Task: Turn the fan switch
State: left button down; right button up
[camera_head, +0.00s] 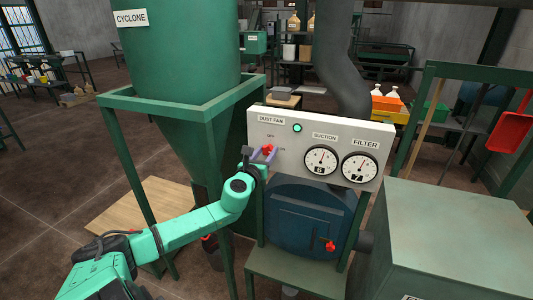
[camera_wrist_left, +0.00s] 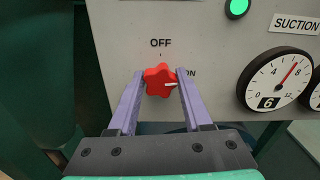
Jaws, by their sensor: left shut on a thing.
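The fan switch is a red star-shaped knob (camera_head: 267,149) on the pale control panel (camera_head: 307,126), under the label DUST FAN. In the left wrist view the knob (camera_wrist_left: 158,82) has a white mark that points right, toward the partly hidden ON label. The OFF label stands above the knob. My left gripper (camera_head: 264,153) is at the panel, and its two purple fingers (camera_wrist_left: 160,78) are shut on the knob from both sides. A green lamp (camera_head: 297,128) beside the switch looks lit. My right gripper is not in view.
The suction gauge (camera_head: 321,160) and filter gauge (camera_head: 359,168) sit right of the switch. The green cyclone (camera_head: 182,45) and its frame stand close on the left. A dark blue drum (camera_head: 310,215) is below the panel. A green cabinet (camera_head: 455,235) fills the lower right.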

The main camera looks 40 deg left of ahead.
pick_arm(q)
jog(key=n+b, duration=0.1)
jog(key=n, duration=0.7)
jog(key=shift+a+f+n, duration=0.1)
jog(key=shift+n, duration=0.3)
jog(key=n, duration=0.4)
jog(key=shift+b, duration=0.3)
jog(key=shift+f+n, duration=0.1)
jog(key=shift+n, duration=1.8)
jog(key=shift+c, duration=1.6)
grip_release()
jog(key=shift+a, duration=0.1)
jog(key=shift+s, duration=0.1)
